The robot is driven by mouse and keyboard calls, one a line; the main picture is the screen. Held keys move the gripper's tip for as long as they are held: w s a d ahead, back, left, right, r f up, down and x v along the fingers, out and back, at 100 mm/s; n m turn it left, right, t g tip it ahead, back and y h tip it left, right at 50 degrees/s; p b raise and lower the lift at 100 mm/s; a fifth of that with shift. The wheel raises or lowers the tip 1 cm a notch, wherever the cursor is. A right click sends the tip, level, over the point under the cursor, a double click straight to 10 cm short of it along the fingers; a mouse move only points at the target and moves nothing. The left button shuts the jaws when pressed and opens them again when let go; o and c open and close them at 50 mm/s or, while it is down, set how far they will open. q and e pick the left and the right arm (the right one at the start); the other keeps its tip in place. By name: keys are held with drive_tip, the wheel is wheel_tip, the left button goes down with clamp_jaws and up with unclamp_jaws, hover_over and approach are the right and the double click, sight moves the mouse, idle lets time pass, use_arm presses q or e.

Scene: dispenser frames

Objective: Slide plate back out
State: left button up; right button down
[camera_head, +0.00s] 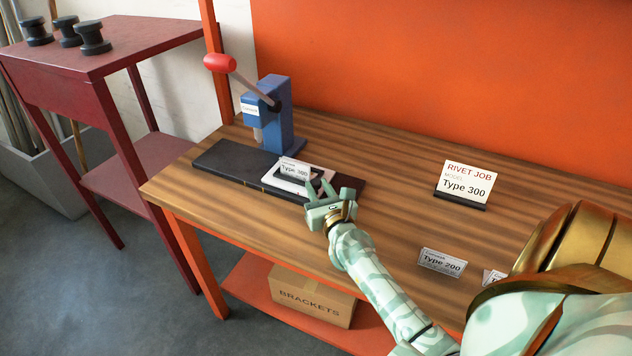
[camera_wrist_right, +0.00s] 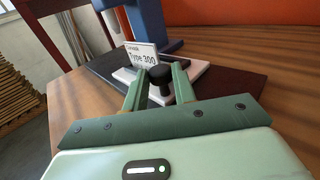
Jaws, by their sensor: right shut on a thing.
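A white plate (camera_head: 272,173) lies on the dark base (camera_head: 222,158) of a blue press (camera_head: 279,112). The plate has a dark middle, and a "Type 300" card (camera_head: 294,168) stands on it. In the right wrist view the plate (camera_wrist_right: 194,71) carries a black knob (camera_wrist_right: 160,84) on its near side. My right gripper (camera_head: 319,186) reaches the plate's right end. In the wrist view its fingers (camera_wrist_right: 160,78) are shut on the black knob. The press, with its red-knobbed lever (camera_head: 220,63), stands behind and to the left of the plate. My left gripper is not in view.
A "Rivet job, Type 300" sign (camera_head: 466,183) stands at the back right of the wooden bench (camera_head: 395,165). A "Type 200" card (camera_head: 442,262) stands nearer. A red side table (camera_head: 120,45) holds black knobs. A "Brackets" box (camera_head: 310,297) sits below the bench.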

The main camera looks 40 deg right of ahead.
drive_tip(key=shift+s+d+f, duration=0.1)
drive_tip(key=c, duration=1.3)
unclamp_jaws()
drive_tip(key=shift+o, duration=0.9)
drive_tip(key=shift+s, duration=0.15)
drive_tip(key=shift+s+a, duration=0.2)
drive_tip(key=shift+s, duration=0.15)
drive_tip(key=v, duration=0.8)
drive_tip(key=shift+s+f+b, duration=0.1)
drive_tip(key=shift+b, duration=0.25)
drive_tip(key=b+v, duration=0.2)
drive_tip(key=v, duration=0.4)
drive_tip(key=shift+s+a+f, duration=0.1)
drive_tip(key=shift+s, duration=0.1)
drive_tip(key=shift+s+a+r+b, duration=0.15)
drive_tip(key=shift+s+r+b, duration=0.15)
drive_tip(key=shift+s, duration=0.1)
